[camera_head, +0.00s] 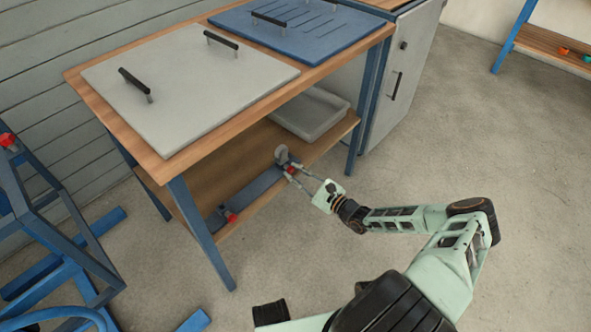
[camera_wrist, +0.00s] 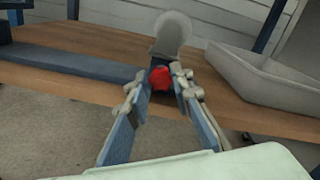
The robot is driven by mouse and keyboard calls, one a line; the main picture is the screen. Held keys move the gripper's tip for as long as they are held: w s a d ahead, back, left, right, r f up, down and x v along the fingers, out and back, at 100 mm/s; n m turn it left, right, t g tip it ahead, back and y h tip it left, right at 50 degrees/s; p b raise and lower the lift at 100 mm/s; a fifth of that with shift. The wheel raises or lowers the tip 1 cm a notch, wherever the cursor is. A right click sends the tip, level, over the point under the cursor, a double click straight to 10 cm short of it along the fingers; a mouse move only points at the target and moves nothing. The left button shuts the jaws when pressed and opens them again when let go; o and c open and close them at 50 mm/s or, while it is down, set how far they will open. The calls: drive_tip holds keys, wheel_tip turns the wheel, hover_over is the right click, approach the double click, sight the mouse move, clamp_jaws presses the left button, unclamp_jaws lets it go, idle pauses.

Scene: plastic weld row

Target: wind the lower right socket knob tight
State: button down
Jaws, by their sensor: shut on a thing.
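The lower right socket knob (camera_wrist: 160,77) is red and shows between my fingertips in the wrist view. In the head view the red knob (camera_head: 291,170) sits at the right end of a long dark base on the lower shelf. My gripper (camera_head: 289,171) reaches in from the front right and is shut on the knob. In the wrist view the two fingers (camera_wrist: 160,84) press on it from both sides. A grey disc (camera_wrist: 172,32) stands just behind the knob. The fingers partly hide the knob's sides, and its turn angle cannot be told.
Another red knob (camera_head: 231,216) sits at the base's left end. The blue-grey base (camera_head: 256,191) lies along the shelf (camera_head: 180,190). A pale bin (camera_head: 318,112) stands right of the knob. The tabletop (camera_head: 172,163) overhangs above, with a blue leg (camera_head: 202,235) at front left.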

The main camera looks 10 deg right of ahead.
drive_tip(key=shift+n+p, duration=0.3)
drive_tip(key=shift+n, duration=0.3)
drive_tip(key=c, duration=1.7)
unclamp_jaws()
drive_tip(key=shift+f, duration=0.1)
